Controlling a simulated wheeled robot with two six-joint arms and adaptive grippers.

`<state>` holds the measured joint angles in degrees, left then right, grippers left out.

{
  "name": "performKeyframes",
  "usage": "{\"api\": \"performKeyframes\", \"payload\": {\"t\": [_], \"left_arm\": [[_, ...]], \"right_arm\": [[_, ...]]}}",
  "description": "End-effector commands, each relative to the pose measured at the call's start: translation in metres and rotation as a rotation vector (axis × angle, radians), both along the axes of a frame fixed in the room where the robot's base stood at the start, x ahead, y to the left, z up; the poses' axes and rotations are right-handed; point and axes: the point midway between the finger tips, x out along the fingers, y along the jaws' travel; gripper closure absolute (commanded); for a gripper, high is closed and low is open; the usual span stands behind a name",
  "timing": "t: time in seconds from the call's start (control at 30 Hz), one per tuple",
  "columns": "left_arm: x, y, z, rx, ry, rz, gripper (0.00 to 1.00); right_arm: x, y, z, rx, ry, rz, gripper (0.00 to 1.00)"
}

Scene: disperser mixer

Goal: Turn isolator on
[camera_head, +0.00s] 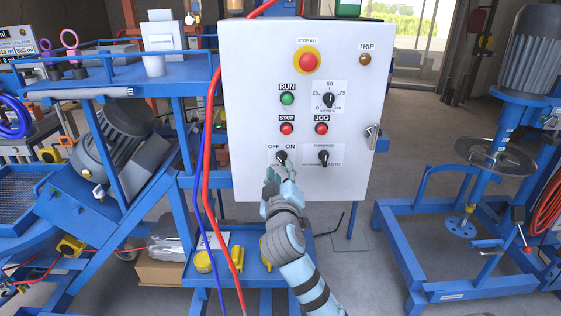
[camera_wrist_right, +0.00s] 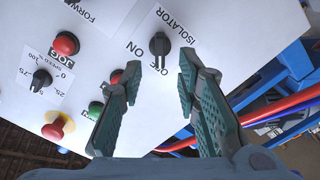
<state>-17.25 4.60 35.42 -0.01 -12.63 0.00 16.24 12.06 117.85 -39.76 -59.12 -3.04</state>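The isolator knob (camera_head: 281,156) is a small black rotary switch low on the left of the white control panel (camera_head: 240,110). OFF is printed at its upper left and ON at its upper right. In the wrist view the knob (camera_wrist_right: 159,51) shows whole, and its bar seems to point toward OFF. My right gripper (camera_head: 279,176) is just in front of and below the knob. In the wrist view the right gripper (camera_wrist_right: 160,73) is open, with the knob beyond the gap between its fingertips. Contact is not visible. My left gripper is out of view.
A forward/auto selector (camera_head: 323,157) sits right of the isolator. The red STOP button (camera_head: 287,128) and JOG button (camera_head: 321,128) are just above. A red emergency button (camera_head: 307,62) is higher up. A red cable (camera_head: 207,140) runs along the panel's left edge.

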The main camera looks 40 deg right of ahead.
Motion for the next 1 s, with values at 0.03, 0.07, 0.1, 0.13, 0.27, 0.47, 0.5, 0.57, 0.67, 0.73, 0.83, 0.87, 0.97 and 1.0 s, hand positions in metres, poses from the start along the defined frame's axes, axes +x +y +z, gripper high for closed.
{"api": "performKeyframes", "payload": {"t": [0.03, 0.07, 0.1, 0.13, 0.27, 0.47, 0.5, 0.57, 0.67, 0.73, 0.83, 0.87, 0.97, 1.0], "left_arm": [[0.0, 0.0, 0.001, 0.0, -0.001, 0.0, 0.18], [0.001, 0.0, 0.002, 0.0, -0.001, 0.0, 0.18], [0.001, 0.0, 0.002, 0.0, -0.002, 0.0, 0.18], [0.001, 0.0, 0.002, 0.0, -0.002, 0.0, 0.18], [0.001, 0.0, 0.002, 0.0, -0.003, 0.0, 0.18], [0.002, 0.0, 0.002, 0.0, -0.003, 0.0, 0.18], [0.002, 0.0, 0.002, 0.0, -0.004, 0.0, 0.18], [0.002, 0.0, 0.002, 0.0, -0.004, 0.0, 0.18], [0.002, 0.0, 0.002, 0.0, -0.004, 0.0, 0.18], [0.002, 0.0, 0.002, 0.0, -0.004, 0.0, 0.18], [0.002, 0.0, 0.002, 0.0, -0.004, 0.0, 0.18], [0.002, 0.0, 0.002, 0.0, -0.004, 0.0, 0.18], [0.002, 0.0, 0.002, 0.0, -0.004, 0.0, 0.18], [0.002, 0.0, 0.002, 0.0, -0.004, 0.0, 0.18]], "right_arm": [[0.01, -0.008, 0.001, -0.005, 0.001, -0.001, 0.7], [0.016, -0.012, 0.001, -0.002, 0.001, -0.001, 0.7], [0.023, -0.018, 0.001, -0.003, 0.001, -0.001, 0.7], [0.028, -0.021, 0.001, -0.001, 0.0, -0.001, 0.7], [0.04, -0.031, 0.0, 0.0, 0.0, 0.0, 0.7], [0.045, -0.034, -0.001, 0.001, 0.0, 0.002, 0.7], [0.045, -0.034, -0.001, 0.001, 0.0, 0.002, 0.7], [0.045, -0.033, -0.001, 0.001, 0.0, 0.002, 0.7], [0.045, -0.033, -0.001, 0.001, 0.0, 0.002, 0.84], [0.045, -0.033, -0.001, 0.001, 0.0, 0.002, 0.96], [0.045, -0.033, -0.001, 0.002, 0.0, 0.003, 1.0], [0.045, -0.033, -0.001, 0.002, 0.0, 0.003, 1.0], [0.045, -0.033, -0.001, 0.002, 0.0, 0.003, 1.0], [0.044, -0.033, -0.001, 0.003, -0.001, 0.003, 1.0]]}}
